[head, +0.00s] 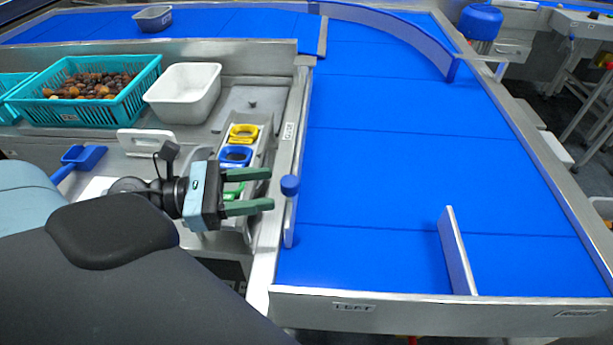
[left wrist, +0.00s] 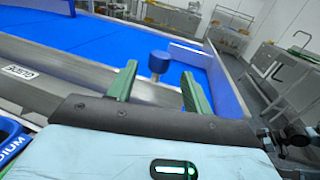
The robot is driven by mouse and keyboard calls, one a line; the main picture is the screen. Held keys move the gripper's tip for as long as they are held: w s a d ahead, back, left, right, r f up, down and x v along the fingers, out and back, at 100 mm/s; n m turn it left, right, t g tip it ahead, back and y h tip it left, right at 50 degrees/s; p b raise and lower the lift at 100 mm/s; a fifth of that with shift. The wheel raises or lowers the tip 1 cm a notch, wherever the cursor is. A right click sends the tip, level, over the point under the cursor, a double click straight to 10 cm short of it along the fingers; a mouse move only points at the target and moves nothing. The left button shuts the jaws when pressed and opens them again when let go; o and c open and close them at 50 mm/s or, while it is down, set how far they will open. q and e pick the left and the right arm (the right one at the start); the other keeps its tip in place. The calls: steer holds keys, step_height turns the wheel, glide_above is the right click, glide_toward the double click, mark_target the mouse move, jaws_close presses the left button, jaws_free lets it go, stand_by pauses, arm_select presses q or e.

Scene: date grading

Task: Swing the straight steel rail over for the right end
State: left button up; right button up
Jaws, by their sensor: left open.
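The straight steel rail (head: 289,226) lies along the left edge of the blue belt in the head view, on the side of the LEFT label (head: 353,307). A blue knob (head: 290,185) stands up near its near end. My left gripper (head: 268,189) is open and empty just left of the knob, with its green fingers pointing at it. In the left wrist view the knob (left wrist: 158,62) shows beyond and between the open fingers, apart from them. My right gripper is not in view.
A short upright divider (head: 457,250) stands at the belt's near end, with a RIGHT-side label (head: 580,313) beyond it. A curved rail (head: 400,30) crosses the far belt. A teal crate (head: 128,98) of dates and a white tub (head: 184,93) stand left. The belt between is clear.

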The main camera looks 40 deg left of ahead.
mark_target(292, 180)
arm_select(q)
steer(key=shift+w+d+r, duration=0.1)
steer(key=shift+w+d, duration=0.05)
steer(key=shift+d, duration=0.1)
steer(key=p+x, duration=0.2)
steer(key=x, duration=0.3)
steer(key=shift+w+d, duration=0.15)
steer(key=shift+w, duration=0.1)
steer(key=shift+x, duration=0.8)
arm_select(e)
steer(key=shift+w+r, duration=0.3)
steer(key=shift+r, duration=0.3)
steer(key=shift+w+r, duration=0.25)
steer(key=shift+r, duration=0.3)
arm_select(q)
jaws_close()
